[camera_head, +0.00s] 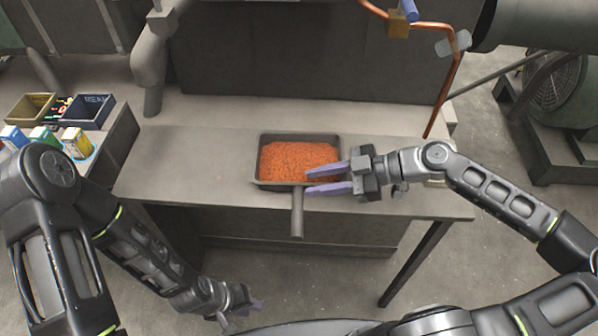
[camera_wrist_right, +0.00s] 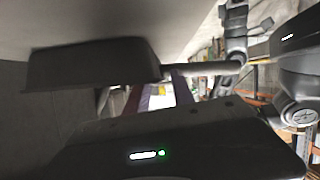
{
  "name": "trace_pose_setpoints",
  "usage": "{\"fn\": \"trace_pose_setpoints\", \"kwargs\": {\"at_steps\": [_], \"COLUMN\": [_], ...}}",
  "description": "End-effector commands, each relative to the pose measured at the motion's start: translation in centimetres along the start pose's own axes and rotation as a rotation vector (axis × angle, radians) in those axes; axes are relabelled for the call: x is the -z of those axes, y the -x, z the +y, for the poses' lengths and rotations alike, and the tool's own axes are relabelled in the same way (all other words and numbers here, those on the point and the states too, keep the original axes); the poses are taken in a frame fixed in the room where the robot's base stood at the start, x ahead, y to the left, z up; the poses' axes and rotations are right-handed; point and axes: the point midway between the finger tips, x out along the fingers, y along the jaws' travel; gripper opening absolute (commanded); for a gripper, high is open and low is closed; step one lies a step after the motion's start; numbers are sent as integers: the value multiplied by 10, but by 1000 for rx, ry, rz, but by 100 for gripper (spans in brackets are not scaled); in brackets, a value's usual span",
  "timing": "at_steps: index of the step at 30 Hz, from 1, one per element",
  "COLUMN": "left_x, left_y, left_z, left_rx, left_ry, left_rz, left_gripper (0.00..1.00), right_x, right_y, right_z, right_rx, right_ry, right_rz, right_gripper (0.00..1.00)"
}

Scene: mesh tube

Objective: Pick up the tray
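The tray is a dark rectangular pan (camera_head: 262,160) filled with orange granules, and its straight handle (camera_head: 297,212) points toward me past the table's front edge. My right gripper (camera_head: 308,182) is at the tray's front right corner, with its two purple fingers apart and pointing left. The fingertips overlap the tray near the root of the handle; whether they touch it, I cannot tell. In the right wrist view, the tray (camera_wrist_right: 90,65) and handle (camera_wrist_right: 205,68) show beyond the parted fingers (camera_wrist_right: 165,95). My left gripper (camera_head: 242,308) hangs low, away from the tray; its opening is unclear.
The tray rests on a grey table (camera_head: 200,165) with free room to its left. Small bins (camera_head: 88,112) and colored boxes (camera_head: 77,142) stand on a side surface at the left. A copper pipe (camera_head: 447,85) rises behind the table at the right.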

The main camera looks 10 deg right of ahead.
Motion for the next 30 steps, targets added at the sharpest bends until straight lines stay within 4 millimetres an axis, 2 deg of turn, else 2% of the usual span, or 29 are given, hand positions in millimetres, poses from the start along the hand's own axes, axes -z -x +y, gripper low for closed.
{"fn": "trace_pose_setpoints", "kwargs": {"at_steps": [10, 20, 30], "left_x": [0, 0, 0], "left_y": [0, 0, 0], "left_z": [0, 0, 0], "left_rx": [0, 0, 0], "left_ry": [0, 0, 0], "left_rz": [0, 0, 0], "left_gripper": [25, 25, 25], "right_x": [0, 0, 0], "right_y": [0, 0, 0], "right_z": [0, 0, 0], "right_rx": [0, 0, 0], "right_ry": [0, 0, 0], "right_rz": [0, 0, 0], "right_gripper": [28, 1, 0]}}
